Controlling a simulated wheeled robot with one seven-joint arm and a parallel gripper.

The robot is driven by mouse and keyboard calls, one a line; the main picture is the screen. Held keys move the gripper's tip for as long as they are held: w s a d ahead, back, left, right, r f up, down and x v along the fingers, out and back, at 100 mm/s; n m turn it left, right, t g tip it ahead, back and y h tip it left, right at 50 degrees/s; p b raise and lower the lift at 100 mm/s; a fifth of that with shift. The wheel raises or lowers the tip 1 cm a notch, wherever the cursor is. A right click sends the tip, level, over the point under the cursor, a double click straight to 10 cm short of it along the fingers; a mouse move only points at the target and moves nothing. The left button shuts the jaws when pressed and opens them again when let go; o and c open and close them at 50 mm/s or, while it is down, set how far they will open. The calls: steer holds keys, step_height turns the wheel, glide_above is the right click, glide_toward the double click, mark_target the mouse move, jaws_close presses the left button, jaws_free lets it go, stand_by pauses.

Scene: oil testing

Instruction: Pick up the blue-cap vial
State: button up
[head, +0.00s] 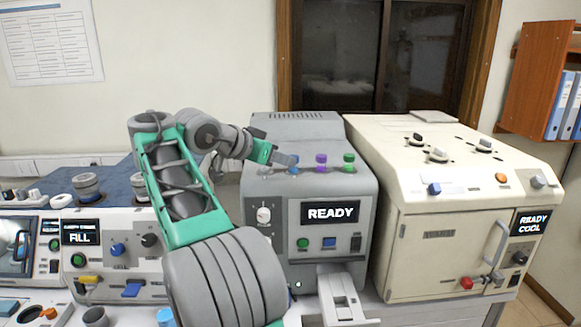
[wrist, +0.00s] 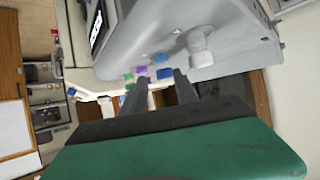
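The blue-cap vial (head: 294,164) stands at the left of a row of three on top of the grey READY machine, partly hidden by my gripper in the head view. A purple-cap vial (head: 321,161) and a green-cap vial (head: 348,161) stand to its right. My gripper (head: 285,160) is level with the caps, at the blue one. In the wrist view my gripper's two dark fingers (wrist: 160,84) are apart. Blue (wrist: 164,73) shows between their tips; I cannot tell whether they touch it. The purple cap (wrist: 142,70) is just left of the fingers.
The grey machine (head: 328,260) has a READY screen on its front. A cream machine (head: 430,235) stands close on its right, with knobs on top. A FILL machine (head: 115,262) stands at the left.

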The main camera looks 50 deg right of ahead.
mark_target(293, 169)
steer(key=x, duration=0.5)
steer(key=shift+w+d+f+p, duration=0.15)
steer(key=shift+w+p, duration=0.15)
steer(key=shift+w, duration=0.1)
steer(key=shift+c, duration=0.4)
jaws_close()
